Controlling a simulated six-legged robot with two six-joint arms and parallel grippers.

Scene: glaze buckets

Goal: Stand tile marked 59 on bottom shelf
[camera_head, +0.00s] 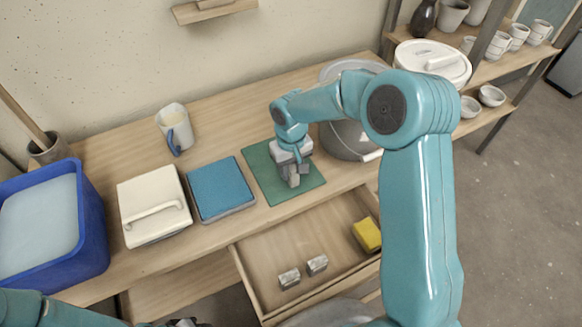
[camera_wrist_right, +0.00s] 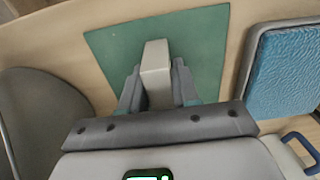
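My right gripper (camera_head: 293,172) is over the green mat (camera_head: 258,173) on the table. In the right wrist view, my right gripper (camera_wrist_right: 156,88) has its fingers against both sides of a small pale grey block (camera_wrist_right: 155,62), with the mat behind it. No number can be read on the block, so I cannot tell whether it is the tile marked 59. My left gripper (camera_head: 182,322) shows only as a dark sliver at the bottom edge, and its fingers are hidden. A rack at the right has a lower shelf (camera_head: 487,118) with small bowls.
An open drawer (camera_head: 262,262) holds two grey blocks (camera_head: 289,278) (camera_head: 317,265) and a yellow sponge (camera_head: 367,235).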

